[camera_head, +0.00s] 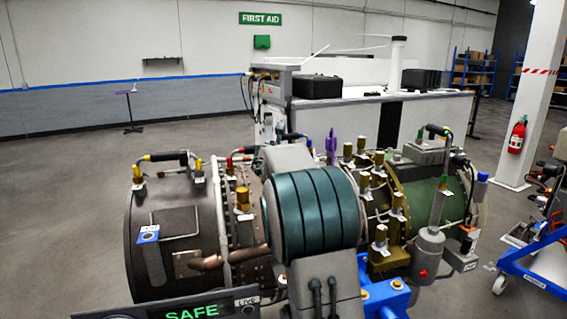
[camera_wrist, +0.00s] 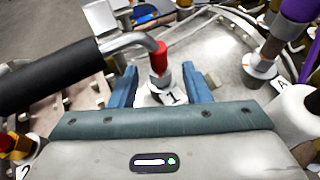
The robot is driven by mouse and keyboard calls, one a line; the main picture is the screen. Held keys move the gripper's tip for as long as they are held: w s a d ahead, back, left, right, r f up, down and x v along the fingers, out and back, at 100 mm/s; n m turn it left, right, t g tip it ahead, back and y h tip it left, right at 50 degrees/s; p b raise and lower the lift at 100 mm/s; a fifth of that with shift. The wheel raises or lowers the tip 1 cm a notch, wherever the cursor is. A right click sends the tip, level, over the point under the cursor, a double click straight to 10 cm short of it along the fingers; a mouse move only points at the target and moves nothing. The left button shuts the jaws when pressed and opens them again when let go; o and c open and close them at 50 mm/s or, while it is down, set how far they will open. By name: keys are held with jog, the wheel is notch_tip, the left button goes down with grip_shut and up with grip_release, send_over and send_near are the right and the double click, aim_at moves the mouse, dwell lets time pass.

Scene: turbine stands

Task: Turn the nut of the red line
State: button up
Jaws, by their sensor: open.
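In the wrist view the red line shows as a bent grey metal tube with a black sleeve (camera_wrist: 60,72), ending in a red collar (camera_wrist: 158,58). Below the collar is its nut (camera_wrist: 158,86), partly hidden, with a white tag in front. My gripper (camera_wrist: 160,90) is open, with one blue finger left of the nut and one right of it. A gap shows on each side; I cannot tell whether either finger touches. In the head view my teal and grey arm covers the middle of the turbine (camera_head: 165,225) and hides my gripper. A red-collared fitting (camera_head: 229,163) shows left of the arm.
A purple-collared fitting (camera_wrist: 295,10) stands to the right in the wrist view, and another red-ended part (camera_wrist: 8,143) at lower left. Several brass fittings (camera_head: 366,180) crowd the turbine's right side. A blue cart (camera_head: 530,262) stands far right.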

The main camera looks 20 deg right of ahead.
grip_shut()
jog(key=shift+w, duration=0.1)
jog(key=shift+a+m+g+h, duration=0.15)
jog(key=shift+m+g+h, duration=0.45)
jog(key=shift+m, duration=0.1)
grip_release()
